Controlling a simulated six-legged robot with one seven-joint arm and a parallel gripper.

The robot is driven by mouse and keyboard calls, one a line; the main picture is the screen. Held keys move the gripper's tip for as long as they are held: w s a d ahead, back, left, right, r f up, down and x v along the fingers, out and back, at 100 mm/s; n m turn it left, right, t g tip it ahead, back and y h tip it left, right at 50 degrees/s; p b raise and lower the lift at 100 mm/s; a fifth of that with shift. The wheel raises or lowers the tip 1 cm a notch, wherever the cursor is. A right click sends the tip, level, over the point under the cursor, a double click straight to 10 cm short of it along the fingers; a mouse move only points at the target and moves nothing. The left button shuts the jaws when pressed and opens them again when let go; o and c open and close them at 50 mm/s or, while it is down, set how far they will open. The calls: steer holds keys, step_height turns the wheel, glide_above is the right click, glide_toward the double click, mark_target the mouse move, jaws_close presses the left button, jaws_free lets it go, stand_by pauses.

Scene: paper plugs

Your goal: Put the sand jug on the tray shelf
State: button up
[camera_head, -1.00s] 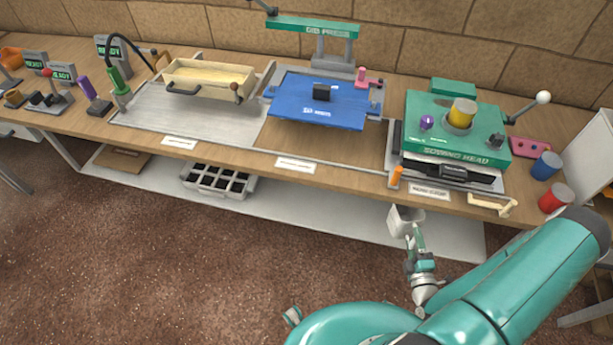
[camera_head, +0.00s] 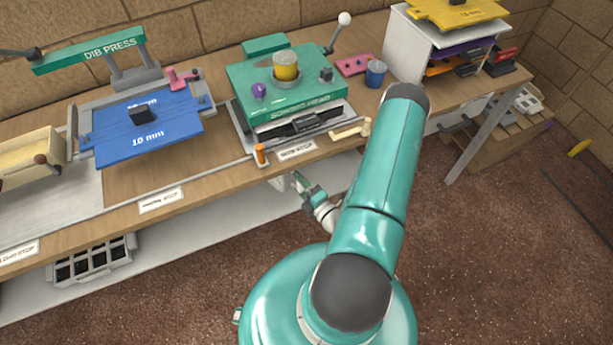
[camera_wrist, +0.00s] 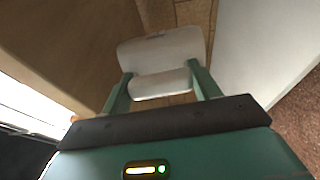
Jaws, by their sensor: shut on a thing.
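My gripper (camera_wrist: 160,72) is shut on a pale white-grey jug (camera_wrist: 165,50), which sits between both fingers in the wrist view. In the head view my gripper (camera_head: 308,188) is in front of the bench, below its front edge and below the green sowing head (camera_head: 285,90). Only a small pale part of the jug (camera_head: 279,183) shows there; its contents are hidden. A long white shelf (camera_head: 200,240) runs low under the bench, with a grey tray of dark cells (camera_head: 93,262) at its left. The jug appears near the bench front; its gap to the shelf is unclear.
The wooden bench top (camera_head: 150,190) overhangs the shelf. A white rack (camera_head: 408,48) with coloured plates stands at the bench's right. A bench leg (camera_head: 468,145) and wooden crate (camera_head: 505,130) are at the right. The shelf between tray and gripper looks clear.

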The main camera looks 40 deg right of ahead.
steer(key=shift+w+d+f, duration=0.25)
steer(key=shift+d+f, duration=1.85)
steer(key=shift+d, duration=0.05)
steer(key=shift+w+d+f, duration=0.2)
steer(key=shift+d+f, duration=1.85)
steer(key=shift+d, duration=0.1)
steer(key=shift+w+d+f, duration=0.25)
steer(key=shift+d+f, duration=1.85)
steer(key=shift+d, duration=0.05)
steer(key=shift+f, duration=0.1)
steer(key=o, duration=1)
steer(key=shift+c, duration=0.2)
steer(key=s, duration=1.2)
steer(key=shift+a, duration=0.15)
